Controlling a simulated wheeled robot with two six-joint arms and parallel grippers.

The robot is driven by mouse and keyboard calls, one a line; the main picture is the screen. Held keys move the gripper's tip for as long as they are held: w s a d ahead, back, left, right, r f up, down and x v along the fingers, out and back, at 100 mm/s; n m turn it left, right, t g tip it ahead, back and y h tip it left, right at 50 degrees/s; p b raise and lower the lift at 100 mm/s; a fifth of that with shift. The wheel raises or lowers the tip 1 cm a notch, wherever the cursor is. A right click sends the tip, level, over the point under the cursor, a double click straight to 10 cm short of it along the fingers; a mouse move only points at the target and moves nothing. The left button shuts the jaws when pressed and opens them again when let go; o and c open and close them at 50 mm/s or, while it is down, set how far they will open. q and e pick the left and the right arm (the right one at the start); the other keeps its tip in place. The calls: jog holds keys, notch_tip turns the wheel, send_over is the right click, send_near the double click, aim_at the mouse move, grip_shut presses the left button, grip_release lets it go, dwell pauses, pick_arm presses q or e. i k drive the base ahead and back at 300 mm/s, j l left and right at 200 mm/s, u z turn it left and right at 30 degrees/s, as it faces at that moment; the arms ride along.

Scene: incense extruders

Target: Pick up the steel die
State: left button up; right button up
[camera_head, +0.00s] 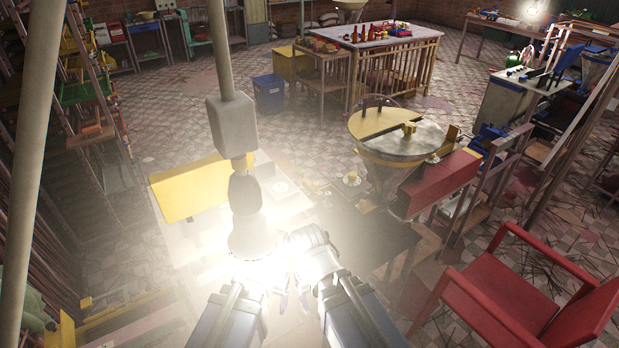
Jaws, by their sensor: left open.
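I cannot make out the steel die for certain. A pale, flat round piece (281,187) lies on the lit worktop just right of the hanging lamp. A small brass-coloured piece (352,178) sits farther right, beside the hopper. My left gripper (284,292) is at the lower middle, under the lamp's glare, open with nothing seen between its fingers. My right arm (350,305) comes up close beside it, and its fingers are not clear. The glare hides part of the worktop around both grippers.
The bright lamp (251,237) hangs low on a pole, close above the left gripper. A yellow panel (189,188) is left of it. A large hopper (398,145) and a red box-like part (440,182) stand right. A red chair (510,300) is at lower right.

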aim_at(326, 206)
jog(key=i+l, duration=0.1)
jog(key=l, duration=0.25)
jog(key=l+z, duration=0.1)
jog(key=l, duration=0.3)
jog(key=i+l, duration=0.15)
jog(key=l, duration=0.2)
jog(key=i+l+z, duration=0.1)
jog(key=l, duration=0.25)
